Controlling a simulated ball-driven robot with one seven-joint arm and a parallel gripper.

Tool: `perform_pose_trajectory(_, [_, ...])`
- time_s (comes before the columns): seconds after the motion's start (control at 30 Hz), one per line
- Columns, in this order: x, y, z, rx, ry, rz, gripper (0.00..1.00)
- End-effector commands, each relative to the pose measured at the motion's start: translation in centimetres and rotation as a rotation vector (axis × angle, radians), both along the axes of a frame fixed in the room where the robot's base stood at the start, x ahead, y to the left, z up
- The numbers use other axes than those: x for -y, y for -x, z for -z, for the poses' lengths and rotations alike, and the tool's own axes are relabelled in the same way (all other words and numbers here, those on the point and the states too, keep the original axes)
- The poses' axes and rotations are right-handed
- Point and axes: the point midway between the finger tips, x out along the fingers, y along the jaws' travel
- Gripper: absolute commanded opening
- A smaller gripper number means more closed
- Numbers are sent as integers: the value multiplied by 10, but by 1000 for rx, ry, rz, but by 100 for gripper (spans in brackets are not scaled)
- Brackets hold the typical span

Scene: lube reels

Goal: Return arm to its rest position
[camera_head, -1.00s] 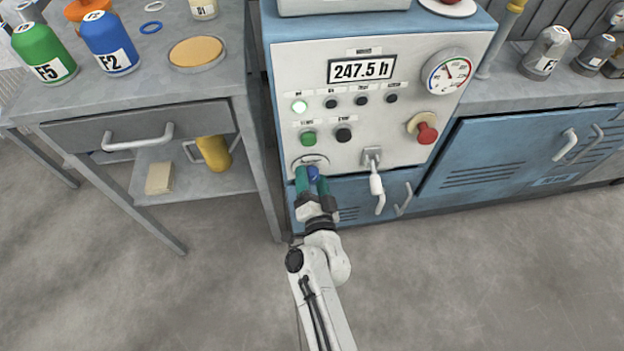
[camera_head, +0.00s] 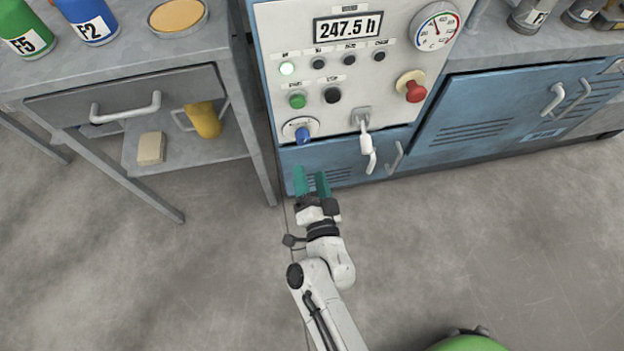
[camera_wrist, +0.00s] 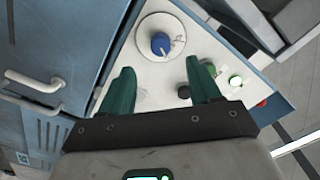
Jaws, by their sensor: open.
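My gripper (camera_head: 311,183) has teal fingers and is open and empty, with the fingers apart. In the head view it is in front of the lower part of the blue and white machine (camera_head: 342,98). Its fingertips are below the blue knob (camera_head: 302,135) and apart from it. In the wrist view my gripper (camera_wrist: 161,90) also shows its two fingers spread, with the blue knob (camera_wrist: 161,43) on its round white plate beyond them.
A grey metal table (camera_head: 150,75) with a drawer stands at left, holding bottles. The machine carries a red button (camera_head: 414,91) and a white-handled lever (camera_head: 366,142). Blue cabinets (camera_head: 490,110) stand at right.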

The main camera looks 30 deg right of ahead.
Motion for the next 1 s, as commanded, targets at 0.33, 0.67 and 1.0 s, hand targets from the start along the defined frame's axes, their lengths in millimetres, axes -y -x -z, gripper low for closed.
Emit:
perform_pose_trajectory(0.33, [-2, 9, 0, 1, 1, 0, 63])
perform_pose_trajectory(0.67, [-2, 8, 0, 1, 1, 0, 63])
perform_pose_trajectory(1.0, [-9, 8, 10, -141, 56, -177, 63])
